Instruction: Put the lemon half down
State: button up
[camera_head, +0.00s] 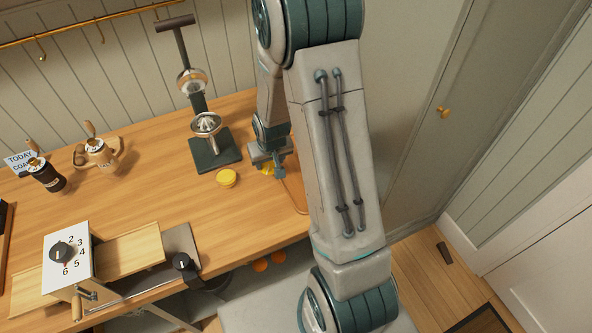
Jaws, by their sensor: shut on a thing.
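My gripper (274,165) is low over the right part of the wooden counter, right of the juicer press. It is shut on a yellow lemon half (267,169), which shows only partly beneath the fingers. I cannot tell whether this half touches the counter. Another yellow lemon piece (226,178) lies on the counter just left of the gripper, in front of the press base. The juicer press (207,124) stands upright with its handle raised, on a dark base.
A white dial box (69,254) with a crank sits at the front left of the counter (150,200). Two small jars (100,154) (46,176) stand at the left. Orange rounds (270,260) lie below the front edge. The counter between jars and lemon piece is clear.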

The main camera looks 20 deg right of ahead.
jog(key=s+d+r+m+h+b, duration=0.1)
jog(key=s+d+r+m+b, duration=0.2)
jog(key=s+d+b, duration=0.5)
jog(key=s+d+r+m+b, duration=0.2)
jog(key=s+d+b, duration=0.3)
jog(key=d+b, duration=0.3)
jog(key=w+a+f, duration=0.1)
jog(key=w+f, duration=0.1)
jog(key=w, duration=0.1)
jog(key=w+a+f, duration=0.1)
jog(key=w+f, duration=0.1)
jog(key=w, duration=0.1)
jog(key=w+a+f+p, duration=0.1)
jog(key=w+a+f, duration=0.1)
jog(key=w, duration=0.2)
jog(key=shift+w+f, duration=0.1)
jog(key=shift+f, duration=0.25)
jog(key=shift+w+a+f, duration=0.1)
jog(key=shift+w+f, duration=0.05)
jog(key=shift+f, duration=1.95)
jog(key=shift+f+b, duration=0.15)
jog(key=shift+b, duration=0.25)
jog(key=o, duration=0.7)
